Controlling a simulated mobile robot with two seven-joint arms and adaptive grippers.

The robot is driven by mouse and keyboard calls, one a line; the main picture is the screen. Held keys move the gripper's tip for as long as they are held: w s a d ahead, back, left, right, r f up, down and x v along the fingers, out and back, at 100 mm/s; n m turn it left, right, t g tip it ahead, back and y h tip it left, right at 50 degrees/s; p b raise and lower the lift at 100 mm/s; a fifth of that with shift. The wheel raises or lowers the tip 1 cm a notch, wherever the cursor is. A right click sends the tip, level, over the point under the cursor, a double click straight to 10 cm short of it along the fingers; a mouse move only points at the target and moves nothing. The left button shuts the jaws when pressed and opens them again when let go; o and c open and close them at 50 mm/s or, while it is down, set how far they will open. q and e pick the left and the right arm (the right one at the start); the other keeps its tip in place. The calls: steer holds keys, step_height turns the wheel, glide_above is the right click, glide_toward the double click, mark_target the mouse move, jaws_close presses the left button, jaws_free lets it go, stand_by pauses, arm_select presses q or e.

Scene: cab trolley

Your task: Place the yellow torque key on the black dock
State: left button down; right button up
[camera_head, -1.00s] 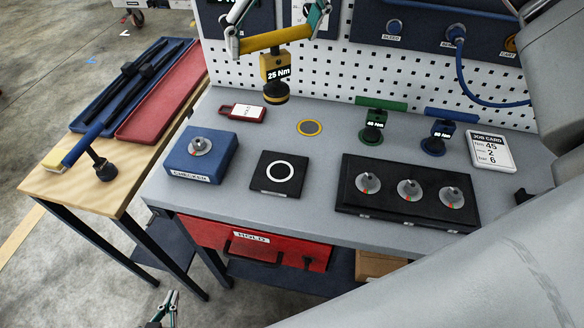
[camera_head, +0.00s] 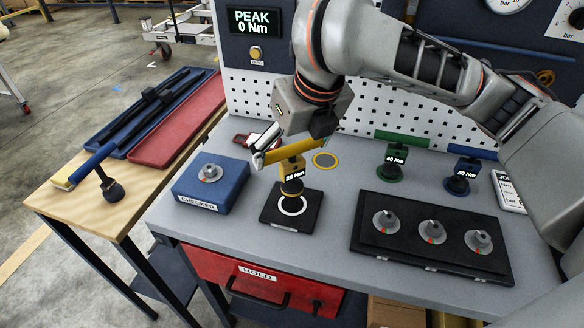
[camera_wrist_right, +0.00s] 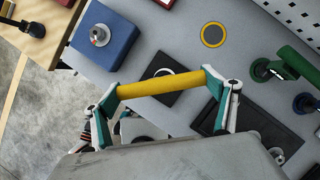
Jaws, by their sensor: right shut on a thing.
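The yellow torque key, marked 25 Nm, has a yellow bar handle (camera_head: 297,149) and a dark round lower end. My right gripper (camera_head: 285,152) is shut on the handle, with a finger at each end of the bar, as the right wrist view (camera_wrist_right: 161,88) shows. The key hangs roughly upright over the black dock (camera_head: 270,213), a square pad with a white ring. Its lower end overlaps the ring's far part in the head view; I cannot tell whether it touches. The dock shows partly behind the handle in the right wrist view (camera_wrist_right: 180,65). My left gripper is not in view.
The blue checker box (camera_head: 222,193) stands left of the dock, and a black tray (camera_head: 365,262) with several sockets stands right. Green (camera_head: 390,165) and blue (camera_head: 463,175) keys stand behind. A yellow-ringed grey disc (camera_head: 325,160) lies behind the dock.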

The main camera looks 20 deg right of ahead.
mark_target(294, 160)
step_height(294, 160, down, 4)
steer(key=shift+f+b, duration=0.1)
steer(key=shift+b, duration=0.5)
steer(key=o, duration=1.8)
steer(key=shift+f, duration=0.15)
steer(key=shift+r, duration=0.3)
steer(key=shift+p+v, duration=1.95)
steer(key=shift+v, duration=4)
